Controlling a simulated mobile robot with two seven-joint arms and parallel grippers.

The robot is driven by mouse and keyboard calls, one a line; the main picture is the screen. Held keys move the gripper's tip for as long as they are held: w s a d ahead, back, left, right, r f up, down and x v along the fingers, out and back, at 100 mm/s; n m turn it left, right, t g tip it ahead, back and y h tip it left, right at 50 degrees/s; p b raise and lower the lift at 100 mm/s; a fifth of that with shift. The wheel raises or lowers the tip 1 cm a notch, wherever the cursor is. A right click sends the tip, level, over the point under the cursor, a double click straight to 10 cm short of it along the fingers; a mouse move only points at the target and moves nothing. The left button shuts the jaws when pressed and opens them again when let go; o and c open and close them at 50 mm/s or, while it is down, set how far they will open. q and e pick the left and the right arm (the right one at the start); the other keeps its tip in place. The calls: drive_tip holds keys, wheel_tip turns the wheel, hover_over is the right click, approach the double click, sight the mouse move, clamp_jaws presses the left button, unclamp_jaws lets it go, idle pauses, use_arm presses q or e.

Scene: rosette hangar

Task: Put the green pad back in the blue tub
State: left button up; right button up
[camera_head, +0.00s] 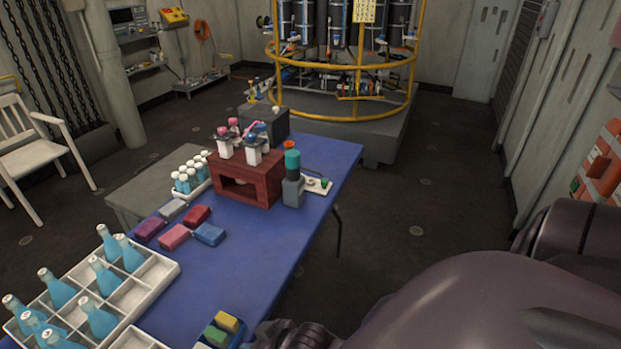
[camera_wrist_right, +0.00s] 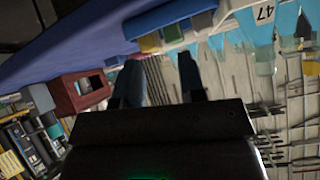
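The green pad (camera_head: 216,336) sits in the blue tub (camera_head: 243,333) at the bottom edge of the head view, next to a yellow pad (camera_head: 228,322). The head view cuts off the tub's near part. My left gripper is not in view.
A white crate (camera_head: 157,275) of blue bottles stands left of the tub. Several coloured pads, including a red one (camera_head: 197,216), lie mid-table. Behind them stand a dark red box (camera_head: 262,190) and a grey holder (camera_head: 293,190). The blue tabletop (camera_head: 235,270) is clear between pads and tub.

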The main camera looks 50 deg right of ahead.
drive_tip(key=s+d+t+h, duration=0.2)
drive_tip(key=s+d+h, duration=0.1)
drive_tip(key=s+d, duration=0.4)
drive_tip(key=shift+s+d+f+h, duration=0.2)
drive_tip(key=shift+s+d+h, duration=0.15)
drive_tip(key=shift+d, duration=0.4)
idle(0.4)
